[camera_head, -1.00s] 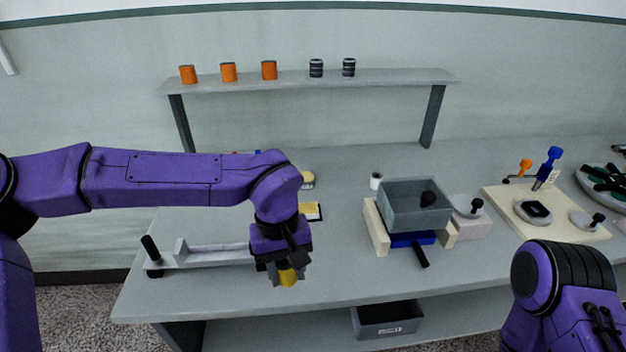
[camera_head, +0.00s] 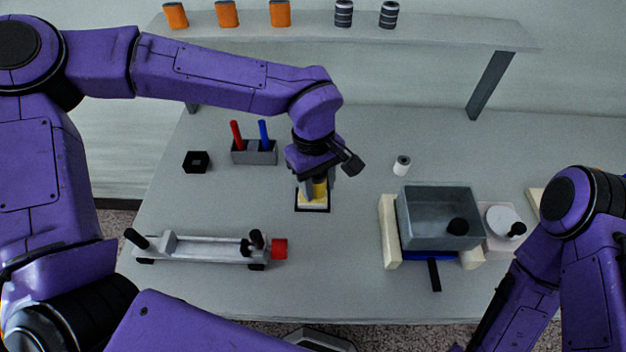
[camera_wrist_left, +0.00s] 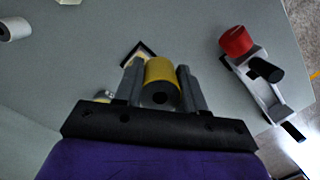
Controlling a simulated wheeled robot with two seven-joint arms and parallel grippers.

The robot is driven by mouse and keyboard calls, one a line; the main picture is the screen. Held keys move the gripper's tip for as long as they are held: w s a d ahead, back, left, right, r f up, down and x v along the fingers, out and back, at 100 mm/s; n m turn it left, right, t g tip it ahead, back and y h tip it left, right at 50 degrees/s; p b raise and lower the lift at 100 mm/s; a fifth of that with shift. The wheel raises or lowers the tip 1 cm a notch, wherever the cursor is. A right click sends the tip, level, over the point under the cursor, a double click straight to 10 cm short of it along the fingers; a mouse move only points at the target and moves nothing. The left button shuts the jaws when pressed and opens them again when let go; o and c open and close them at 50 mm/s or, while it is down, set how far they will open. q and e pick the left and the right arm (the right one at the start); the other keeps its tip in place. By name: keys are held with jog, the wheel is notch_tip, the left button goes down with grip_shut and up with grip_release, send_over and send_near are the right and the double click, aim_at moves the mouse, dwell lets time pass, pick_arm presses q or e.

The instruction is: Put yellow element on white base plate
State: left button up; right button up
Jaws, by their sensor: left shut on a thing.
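My left gripper (camera_head: 316,194) points down and is shut on the yellow element (camera_head: 321,188). In the left wrist view the yellow element (camera_wrist_left: 161,80) is a cylinder with a hole in its end, held between the two grey fingers (camera_wrist_left: 160,88). The white base plate (camera_head: 312,207), with a black edge, lies on the table under the gripper. In the wrist view the plate (camera_wrist_left: 136,54) shows partly, behind the element, which looks apart from it. The gripper hides part of the plate in the head view. My right arm shows at right, its gripper out of view.
A grey fixture (camera_head: 205,249) with a red end piece (camera_head: 280,249) stands front left. A holder (camera_head: 254,153) with red and blue sticks and a black box (camera_head: 196,162) are behind. A grey bin (camera_head: 438,214) and a white spool (camera_head: 402,165) stand right. A shelf (camera_head: 400,32) runs behind.

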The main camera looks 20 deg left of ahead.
pick_arm(q)
jog(key=w+f, duration=0.1)
jog(key=w+a+f, duration=0.1)
jog(key=f, duration=0.1)
jog(key=w+a+f+p, duration=0.1)
jog(key=w+f, duration=0.1)
jog(key=shift+w+f, duration=0.1)
jog(key=shift+f, duration=0.1)
notch_tip(320, 180, down, 3)
jog(key=shift+a+r, duration=0.1)
jog(key=shift+w+f, duration=0.2)
jog(key=shift+f, duration=0.25)
jog(key=shift+s+f, duration=0.1)
jog(key=o, duration=1.1)
jog(key=shift+c, duration=0.2)
notch_tip(320, 180, up, 12)
jog(key=w+a+b, duration=0.1)
